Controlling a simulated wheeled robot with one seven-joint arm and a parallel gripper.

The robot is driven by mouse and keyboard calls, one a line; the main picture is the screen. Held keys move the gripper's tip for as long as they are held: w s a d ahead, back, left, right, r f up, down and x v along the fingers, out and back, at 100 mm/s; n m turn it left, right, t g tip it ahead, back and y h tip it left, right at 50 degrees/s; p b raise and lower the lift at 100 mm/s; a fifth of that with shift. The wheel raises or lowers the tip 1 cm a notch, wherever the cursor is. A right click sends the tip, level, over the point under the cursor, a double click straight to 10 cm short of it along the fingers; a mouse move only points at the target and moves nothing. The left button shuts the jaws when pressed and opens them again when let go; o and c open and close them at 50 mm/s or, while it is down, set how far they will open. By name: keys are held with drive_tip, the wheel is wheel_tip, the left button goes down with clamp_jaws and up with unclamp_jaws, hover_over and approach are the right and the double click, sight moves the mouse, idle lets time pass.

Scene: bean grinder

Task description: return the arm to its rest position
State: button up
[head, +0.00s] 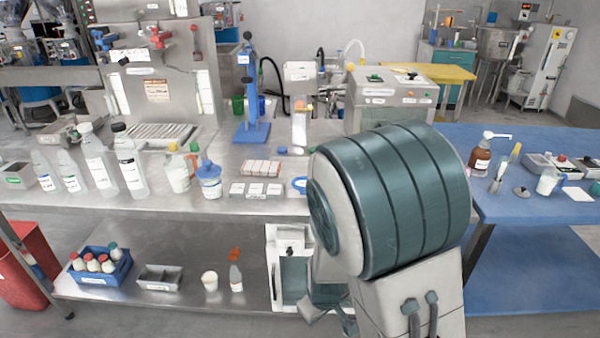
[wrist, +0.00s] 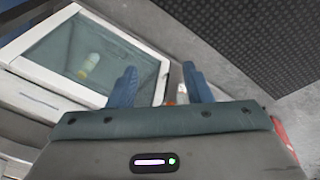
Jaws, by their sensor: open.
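My arm, with a large teal and white joint (head: 390,200), stands folded in front of the steel bench and hides part of it. My gripper hangs low behind the arm in the head view, mostly hidden. In the wrist view my gripper (wrist: 160,87) shows two blue fingers spread apart with nothing between them. A white-framed box with a glass panel (wrist: 85,55) lies beyond the left finger. A small yellow and white item (wrist: 88,66) shows through the glass.
The steel bench (head: 130,203) holds bottles, a blue stand (head: 251,100) and a steel box (head: 390,97). Its lower shelf holds a blue crate (head: 100,278) and a white-framed unit (head: 275,262) close to my arm. A blue table (head: 490,208) stands at the right.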

drive_tip(key=s+d+r+m+p, duration=0.2)
drive_tip(key=s+d+r, duration=0.1)
drive_tip(key=r, duration=0.6)
drive_tip(key=s+d+r+m+p, duration=0.2)
drive_tip(key=s+d+r+m, duration=0.1)
drive_tip(key=r, duration=0.6)
drive_tip(key=s+d+r+m+p, duration=0.2)
drive_tip(key=s+d+r+p, duration=0.1)
drive_tip(key=r, duration=0.6)
drive_tip(key=shift+s+d+r+m, duration=0.25)
drive_tip(key=shift+s+d, duration=0.25)
drive_tip(key=shift+s, duration=0.35)
